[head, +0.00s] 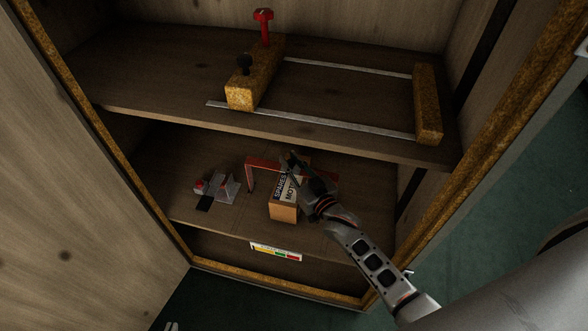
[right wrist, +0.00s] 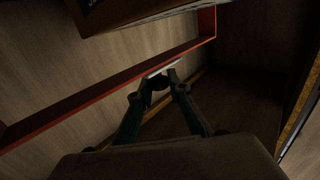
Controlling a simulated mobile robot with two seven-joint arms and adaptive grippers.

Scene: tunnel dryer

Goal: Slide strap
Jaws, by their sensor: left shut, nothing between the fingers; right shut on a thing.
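A red strap (head: 264,162) stands like a flat bracket on the lower shelf, behind a cardboard box (head: 284,211) with a printed label. In the right wrist view the strap (right wrist: 110,82) runs as a long red band and turns up at its right end. My right gripper (head: 291,160) reaches in over the box. In the right wrist view its fingertips (right wrist: 159,74) close at the strap's lower edge, by a pale strip; the exact contact is dark. Only small pale tips of my left gripper (head: 171,326) show at the bottom edge, away from the shelf and empty.
The upper shelf (head: 170,75) holds a wooden block with red and black knobs, two metal rails and a second wooden block (head: 428,100). Left of the box are a red button unit (head: 201,187) and a pale angled piece (head: 229,190). The cabinet's side walls are close.

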